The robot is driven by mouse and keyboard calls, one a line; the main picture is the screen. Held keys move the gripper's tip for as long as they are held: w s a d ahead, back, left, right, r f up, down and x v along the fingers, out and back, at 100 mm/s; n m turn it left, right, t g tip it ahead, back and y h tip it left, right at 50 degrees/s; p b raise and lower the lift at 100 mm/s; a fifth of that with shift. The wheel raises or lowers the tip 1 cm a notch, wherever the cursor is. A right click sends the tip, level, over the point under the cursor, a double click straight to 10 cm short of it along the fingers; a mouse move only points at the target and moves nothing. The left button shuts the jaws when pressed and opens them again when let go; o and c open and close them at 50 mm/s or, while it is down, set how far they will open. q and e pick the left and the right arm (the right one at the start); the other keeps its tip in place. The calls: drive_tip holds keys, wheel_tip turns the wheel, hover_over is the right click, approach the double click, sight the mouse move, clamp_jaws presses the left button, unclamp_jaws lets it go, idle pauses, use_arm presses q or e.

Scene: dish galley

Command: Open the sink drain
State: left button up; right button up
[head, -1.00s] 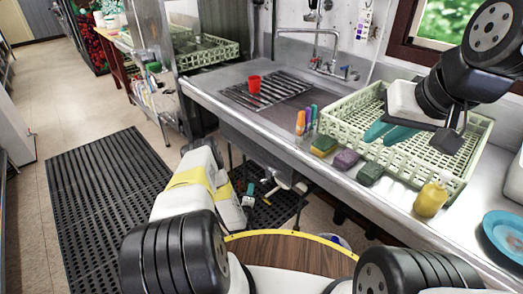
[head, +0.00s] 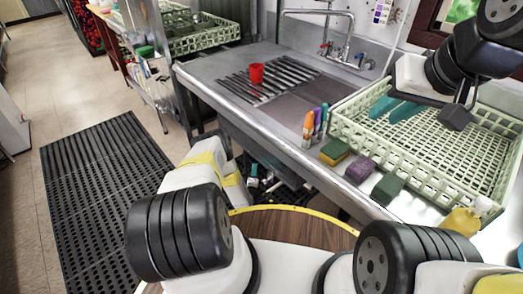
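The steel sink (head: 215,66) is set in the counter, with a dark slatted rack (head: 290,72) over part of it. I cannot make out a drain opening. Below the counter, white pipe pieces (head: 290,178) show in shadow, partly hidden by my arm and the round wooden top; no valve handle is clear.
A red cup (head: 256,73) stands on the slats. Markers (head: 314,126), sponges (head: 360,169) and a yellow bottle (head: 462,220) line the counter front beside the green dish rack (head: 440,150). The faucet (head: 335,45) is at the back. Floor with a black mat (head: 105,190) is clear at left.

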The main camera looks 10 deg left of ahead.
use_arm(q)
drive_tip(key=shift+w+a+f, duration=0.1)
drive_tip(key=shift+w+f, duration=0.1)
drive_tip(key=shift+w, duration=0.9)
drive_tip(key=shift+c, duration=0.2)
clamp_jaws()
idle(0.5)
